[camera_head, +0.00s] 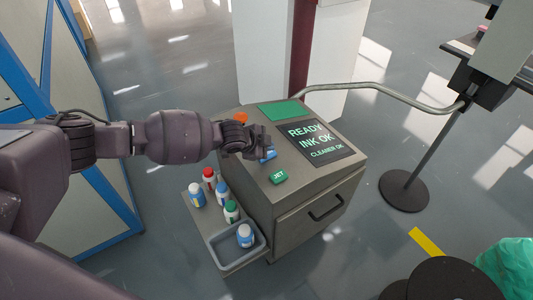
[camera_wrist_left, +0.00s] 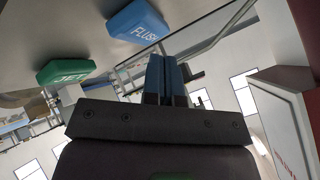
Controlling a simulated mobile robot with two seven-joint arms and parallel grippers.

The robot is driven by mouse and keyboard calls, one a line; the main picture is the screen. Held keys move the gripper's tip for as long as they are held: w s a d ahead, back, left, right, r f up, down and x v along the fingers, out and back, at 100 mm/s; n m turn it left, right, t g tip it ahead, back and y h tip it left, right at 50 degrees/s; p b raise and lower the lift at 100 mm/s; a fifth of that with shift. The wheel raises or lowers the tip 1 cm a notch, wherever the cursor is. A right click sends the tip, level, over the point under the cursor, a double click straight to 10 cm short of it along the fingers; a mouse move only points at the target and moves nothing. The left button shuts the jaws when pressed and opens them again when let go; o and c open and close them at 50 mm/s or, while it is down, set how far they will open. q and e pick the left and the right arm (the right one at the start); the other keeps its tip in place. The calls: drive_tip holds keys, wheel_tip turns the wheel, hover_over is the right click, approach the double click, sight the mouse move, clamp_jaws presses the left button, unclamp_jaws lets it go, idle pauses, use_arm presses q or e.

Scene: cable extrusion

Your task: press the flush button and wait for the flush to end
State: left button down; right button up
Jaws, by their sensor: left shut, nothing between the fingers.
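The blue flush button (camera_wrist_left: 138,22) shows its FLUSH label in the left wrist view. In the head view only part of the blue button (camera_head: 269,156) shows beside my left gripper (camera_head: 261,150), on the top of the grey machine (camera_head: 245,178). My left gripper's fingers (camera_wrist_left: 165,78) are shut and empty, with their tips close to the button's edge. I cannot tell whether they touch it. The machine's screen (camera_head: 318,142) reads READY, INK OK, CLEANER OK. My right gripper is not in view.
A green JET button (camera_head: 278,177) sits nearer on the machine top. It also shows in the left wrist view (camera_wrist_left: 66,72). Several bottles stand on the side shelf, one in a grey tray (camera_head: 213,241). A bent pipe (camera_head: 395,95) runs right to a stand.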

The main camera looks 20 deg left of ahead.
use_arm(q)
drive_tip(key=shift+f, duration=0.45)
drive_tip(key=shift+f, duration=0.35)
idle(0.6)
drive_tip(key=shift+f, duration=0.1)
idle(0.3)
drive_tip(key=shift+r, duration=0.9)
